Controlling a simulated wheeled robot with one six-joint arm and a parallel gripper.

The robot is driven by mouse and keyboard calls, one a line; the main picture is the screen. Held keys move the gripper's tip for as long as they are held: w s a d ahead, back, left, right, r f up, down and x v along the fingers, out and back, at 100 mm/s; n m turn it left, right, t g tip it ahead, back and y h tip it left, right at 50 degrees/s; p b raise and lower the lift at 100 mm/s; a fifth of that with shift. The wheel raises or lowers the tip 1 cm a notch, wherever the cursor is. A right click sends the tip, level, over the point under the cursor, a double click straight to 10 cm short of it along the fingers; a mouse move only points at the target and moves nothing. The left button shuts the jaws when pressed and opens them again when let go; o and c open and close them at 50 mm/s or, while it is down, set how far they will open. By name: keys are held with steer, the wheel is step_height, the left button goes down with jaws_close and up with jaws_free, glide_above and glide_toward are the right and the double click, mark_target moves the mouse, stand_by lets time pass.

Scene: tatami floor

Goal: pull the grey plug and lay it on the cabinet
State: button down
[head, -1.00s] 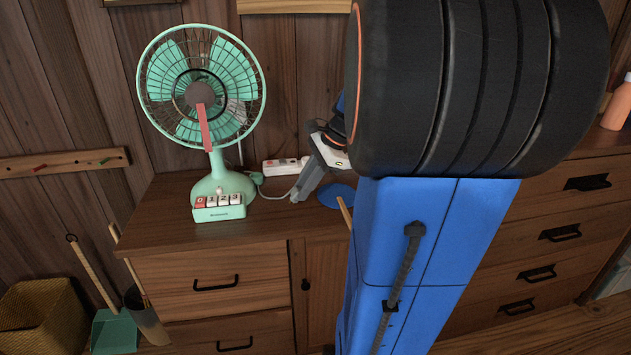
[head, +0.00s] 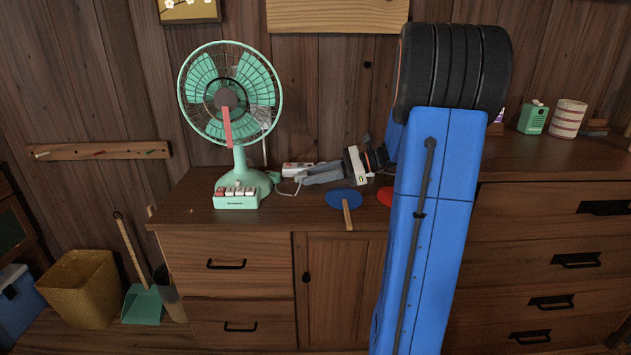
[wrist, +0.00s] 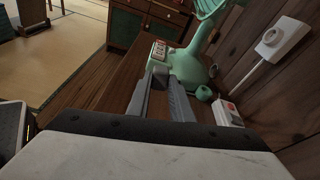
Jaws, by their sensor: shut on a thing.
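My gripper (head: 299,180) is low over the cabinet (head: 262,222), with its grey fingers lying nearly level and pointing left. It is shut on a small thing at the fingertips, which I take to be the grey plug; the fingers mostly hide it. A thin pale cord (head: 287,193) runs up to the fingertips. The white power strip (head: 297,168) lies just behind the fingers. In the wrist view the fingertips (wrist: 163,74) point toward the fan's base, and the strip (wrist: 229,112) is to their right.
The green fan (head: 230,110) stands left of the gripper, its keyed base (head: 236,201) at the front. A green plug (head: 275,178) is beside it. A blue paddle (head: 344,198) and a red one (head: 385,196) lie right. Bare cabinet top (head: 285,215) shows in front.

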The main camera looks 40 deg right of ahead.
mark_target(314, 205)
steer(key=shift+f, duration=3.35)
steer(key=c, duration=1.5)
jaws_free()
steer(key=shift+v, duration=3.75)
